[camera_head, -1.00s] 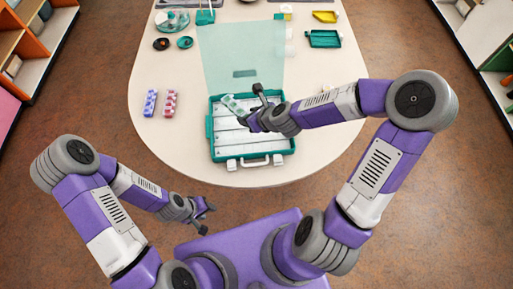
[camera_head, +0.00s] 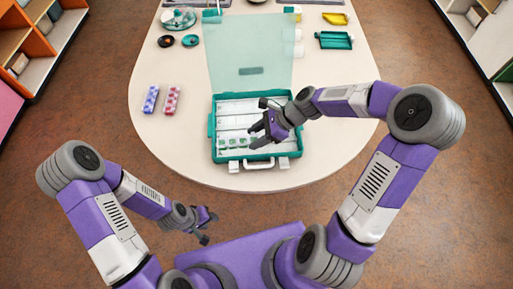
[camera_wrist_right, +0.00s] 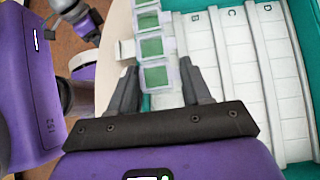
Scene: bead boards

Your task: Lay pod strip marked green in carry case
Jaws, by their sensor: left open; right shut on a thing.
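The open teal carry case (camera_head: 211,125) stands on the table with its clear lid (camera_head: 245,45) folded back. White lanes inside it bear letters B, C and D in the right wrist view. My right gripper (camera_head: 252,137) is shut on the end of the green-marked pod strip (camera_head: 234,142). My left gripper (camera_head: 208,227) is open and empty, off the table's front edge.
A blue-purple pod strip (camera_head: 151,99) and a red-pink one (camera_head: 172,100) lie left of the case. A teal tray (camera_head: 334,40), a yellow tray (camera_head: 335,18) and small round dishes stand farther back. The table right of the case is clear.

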